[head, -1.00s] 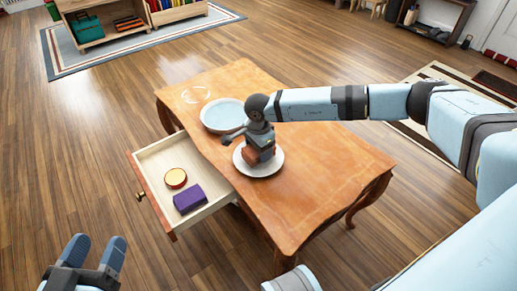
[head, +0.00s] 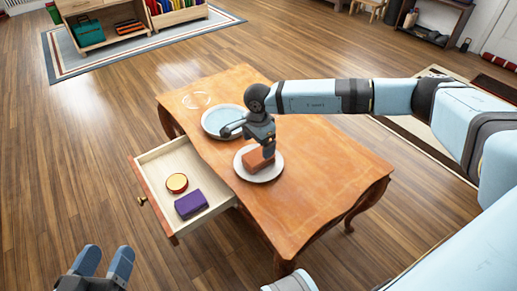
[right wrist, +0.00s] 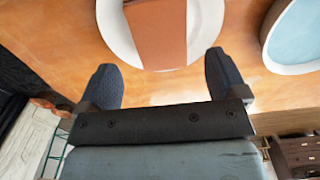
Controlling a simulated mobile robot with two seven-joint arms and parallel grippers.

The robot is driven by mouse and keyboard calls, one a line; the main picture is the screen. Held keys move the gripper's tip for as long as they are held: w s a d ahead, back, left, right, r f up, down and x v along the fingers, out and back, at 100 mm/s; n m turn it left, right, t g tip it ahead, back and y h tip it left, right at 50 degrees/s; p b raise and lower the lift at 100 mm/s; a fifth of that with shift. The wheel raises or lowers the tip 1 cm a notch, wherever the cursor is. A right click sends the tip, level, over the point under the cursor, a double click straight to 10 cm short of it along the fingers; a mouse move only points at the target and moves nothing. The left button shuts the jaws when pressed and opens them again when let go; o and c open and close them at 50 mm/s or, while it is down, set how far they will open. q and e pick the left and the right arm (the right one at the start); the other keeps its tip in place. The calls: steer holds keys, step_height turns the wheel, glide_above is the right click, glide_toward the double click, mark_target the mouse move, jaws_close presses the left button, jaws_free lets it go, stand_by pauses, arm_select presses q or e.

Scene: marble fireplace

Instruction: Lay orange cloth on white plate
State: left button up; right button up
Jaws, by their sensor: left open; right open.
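The orange cloth (head: 257,160) is a folded brownish-orange block lying on the white plate (head: 274,175) on the wooden table. In the right wrist view the cloth (right wrist: 157,30) rests across the plate (right wrist: 112,22), past the fingertips. My right gripper (head: 268,148) is just above and behind the cloth in the head view. My left gripper (head: 105,262) is open and empty at the bottom left, away from the table.
A blue-centred plate (head: 218,121) and a clear glass dish (head: 196,99) stand farther back on the table (head: 310,190). The open drawer (head: 150,165) holds a round yellow-topped tin (head: 177,183) and a purple folded cloth (head: 190,204). The table's right part is clear.

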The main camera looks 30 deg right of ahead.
mark_target(258, 155)
arm_select(q)
step_height(258, 155, up, 3)
steer(key=shift+s+n+t+p, duration=0.1)
steer(key=shift+n+t+p, duration=0.2)
steer(key=shift+t+p, duration=0.4)
arm_select(e)
step_height(258, 155, up, 7)
steer(key=shift+f, duration=0.2)
